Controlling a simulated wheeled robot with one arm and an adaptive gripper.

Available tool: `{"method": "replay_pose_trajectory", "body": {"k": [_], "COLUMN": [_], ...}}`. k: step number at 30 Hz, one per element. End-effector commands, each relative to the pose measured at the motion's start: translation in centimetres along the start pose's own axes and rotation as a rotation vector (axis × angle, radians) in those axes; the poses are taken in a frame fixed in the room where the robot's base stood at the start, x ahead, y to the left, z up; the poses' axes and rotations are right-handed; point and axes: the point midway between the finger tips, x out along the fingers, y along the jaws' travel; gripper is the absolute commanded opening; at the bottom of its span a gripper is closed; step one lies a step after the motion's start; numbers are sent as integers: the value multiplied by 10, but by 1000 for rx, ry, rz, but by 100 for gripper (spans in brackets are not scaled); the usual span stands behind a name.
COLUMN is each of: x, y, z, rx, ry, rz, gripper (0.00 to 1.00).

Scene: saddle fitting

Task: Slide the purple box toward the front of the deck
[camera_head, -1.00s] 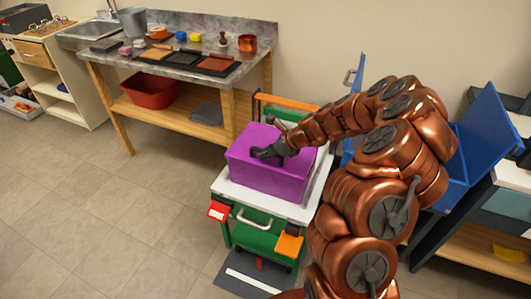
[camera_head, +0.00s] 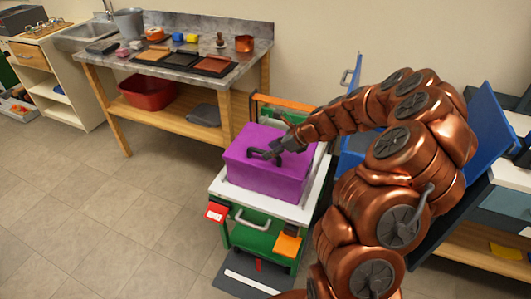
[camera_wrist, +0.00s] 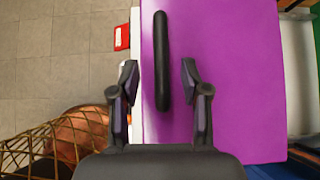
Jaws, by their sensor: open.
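The purple box (camera_head: 268,176) sits on the white deck (camera_head: 308,205) of a green cart. It has a black handle on its top. In the wrist view the purple box (camera_wrist: 230,60) fills the middle, with the black handle (camera_wrist: 161,60) running lengthwise across it. My gripper (camera_head: 270,155) is over the box top at the handle. In the wrist view my gripper (camera_wrist: 158,75) is open, its two fingers on either side of the handle's near end, with gaps. I cannot tell how high the fingertips are above the box.
A wooden workbench (camera_head: 180,65) stands behind left. A blue panel (camera_head: 490,140) stands at right. The floor at left is clear.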

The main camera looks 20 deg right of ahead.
Motion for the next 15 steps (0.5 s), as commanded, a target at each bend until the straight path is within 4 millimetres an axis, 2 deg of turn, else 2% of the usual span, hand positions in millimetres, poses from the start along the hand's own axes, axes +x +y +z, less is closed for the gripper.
{"method": "replay_pose_trajectory", "body": {"k": [1,6,12,15], "x": [-12,-42,-67,-73], "y": [-2,-1,-2,-1], "z": [0,0,0,0], "rx": [-1,-1,-1,-1], "ry": [0,0,1,0], "rz": [-7,-5,-7,-5], "gripper": [46,46,46,46]}}
